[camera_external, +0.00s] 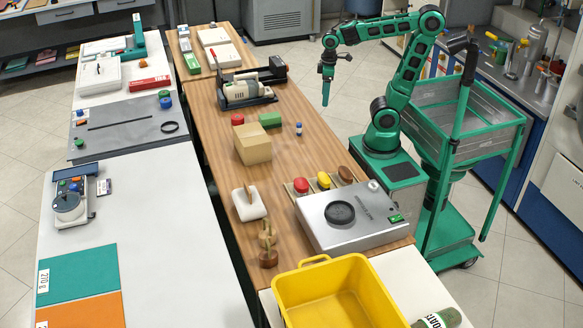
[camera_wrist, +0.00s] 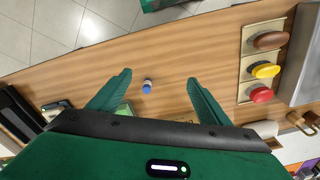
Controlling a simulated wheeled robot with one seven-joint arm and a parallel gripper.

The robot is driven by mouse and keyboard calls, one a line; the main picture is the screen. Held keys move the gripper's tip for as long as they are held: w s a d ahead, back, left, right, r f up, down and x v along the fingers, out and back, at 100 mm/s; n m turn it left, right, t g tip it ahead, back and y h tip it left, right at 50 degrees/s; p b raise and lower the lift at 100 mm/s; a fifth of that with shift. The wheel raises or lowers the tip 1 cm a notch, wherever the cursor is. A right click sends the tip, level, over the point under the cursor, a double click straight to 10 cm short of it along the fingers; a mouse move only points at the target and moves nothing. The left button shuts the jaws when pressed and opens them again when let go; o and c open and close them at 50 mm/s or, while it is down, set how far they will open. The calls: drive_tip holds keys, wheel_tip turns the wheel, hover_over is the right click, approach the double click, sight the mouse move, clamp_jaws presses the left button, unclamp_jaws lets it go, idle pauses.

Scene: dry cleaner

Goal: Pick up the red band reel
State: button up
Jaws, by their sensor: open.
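A small round red reel (camera_external: 237,119) stands on the wooden counter (camera_external: 215,150), left of a green block (camera_external: 270,119) and behind a tan box (camera_external: 252,144). I take it for the red band reel. I cannot make it out in the wrist view, where my gripper's body covers much of the lower part. My gripper (camera_external: 326,98) points down, raised near the counter's right edge, well to the right of the reel. In the wrist view my gripper (camera_wrist: 160,77) is open and empty, its fingers wide apart. The counter's wood shows below.
A small blue-and-white bottle (camera_external: 298,129) stands on the counter; it shows between my fingers in the wrist view (camera_wrist: 147,86). Red (camera_external: 301,186), yellow (camera_external: 323,180) and brown knob-like items sit in a row beside a grey device (camera_external: 350,222).

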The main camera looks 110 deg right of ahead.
drive_tip(key=w+d+f+n+t+y, duration=0.1)
drive_tip(key=w+d+n+t, duration=0.15)
drive_tip(key=w+d, duration=0.6)
drive_tip(key=w+d+f+n+t+y, duration=0.1)
drive_tip(key=w+d+f+n+t, duration=0.15)
drive_tip(key=w+d, duration=0.65)
drive_tip(key=w+d+r+n+t+y, duration=0.1)
drive_tip(key=w+d+n+t+y, duration=0.15)
drive_tip(key=d, duration=0.45)
drive_tip(key=w+d+r+n+t+y, duration=0.1)
drive_tip(key=w+d+r+n+t, duration=0.1)
drive_tip(key=d+t, duration=0.35)
drive_tip(key=g, duration=0.1)
approach(240, 115)
drive_tip(key=shift+s+f+m+h, duration=0.25)
drive_tip(key=shift+s+f, duration=0.1)
drive_tip(key=shift+s, duration=0.15)
drive_tip(key=shift+w+a+f, duration=0.1)
drive_tip(key=shift+w+f, duration=0.2)
drive_tip(key=x, duration=0.5)
drive_tip(key=shift+r+x, duration=0.2)
drive_tip(key=shift+x, duration=1.05)
drive_tip(key=shift+r+x, duration=0.2)
drive_tip(key=shift+x, duration=1.1)
drive_tip(key=shift+a, duration=0.2)
drive_tip(key=c, duration=1.2)
